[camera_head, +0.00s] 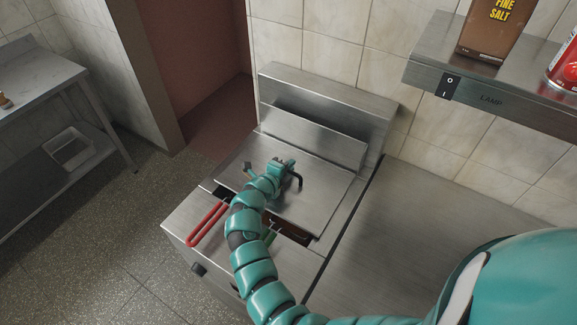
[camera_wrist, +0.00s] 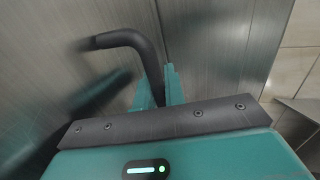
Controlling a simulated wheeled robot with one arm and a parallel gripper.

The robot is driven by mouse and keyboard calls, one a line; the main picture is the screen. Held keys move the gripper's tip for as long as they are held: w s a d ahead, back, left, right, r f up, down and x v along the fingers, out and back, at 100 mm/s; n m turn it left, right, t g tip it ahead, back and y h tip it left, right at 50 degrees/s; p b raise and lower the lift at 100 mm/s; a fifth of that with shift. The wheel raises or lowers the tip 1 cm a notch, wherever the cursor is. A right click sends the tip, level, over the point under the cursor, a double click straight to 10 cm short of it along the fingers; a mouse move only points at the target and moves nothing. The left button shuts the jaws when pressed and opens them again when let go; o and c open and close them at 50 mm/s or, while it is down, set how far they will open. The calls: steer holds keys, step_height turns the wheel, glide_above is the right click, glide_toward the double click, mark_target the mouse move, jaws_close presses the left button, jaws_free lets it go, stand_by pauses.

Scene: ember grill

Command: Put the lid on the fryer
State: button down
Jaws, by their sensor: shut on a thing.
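The fryer (camera_head: 190,238) is a steel box with a tall back panel, standing against the tiled wall. The flat steel lid (camera_head: 325,196) lies over the back part of the fryer's top, and the front of the opening shows dark below it. Whether the lid lies flush or is slightly raised, I cannot tell. My gripper (camera_head: 285,172) is shut on the lid's black handle, which also shows in the wrist view as a bent dark bar (camera_wrist: 135,42) between the fingers (camera_wrist: 160,88). My arm hides part of the fryer's front.
A red basket handle (camera_head: 207,223) and a partly hidden green handle (camera_head: 270,237) stick out at the fryer's front. A steel counter (camera_head: 420,225) adjoins on the right. A shelf (camera_head: 480,88) with a salt box (camera_head: 492,30) and red can (camera_head: 565,65) hangs above it.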

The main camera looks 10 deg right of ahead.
steer(key=shift+f, duration=0.3)
stand_by(0.4)
steer(key=c, duration=1.4)
jaws_free()
steer(key=shift+b+v, duration=2.65)
steer(key=shift+v, duration=6.05)
steer(key=shift+a+f, duration=0.1)
steer(key=shift+f, duration=0.05)
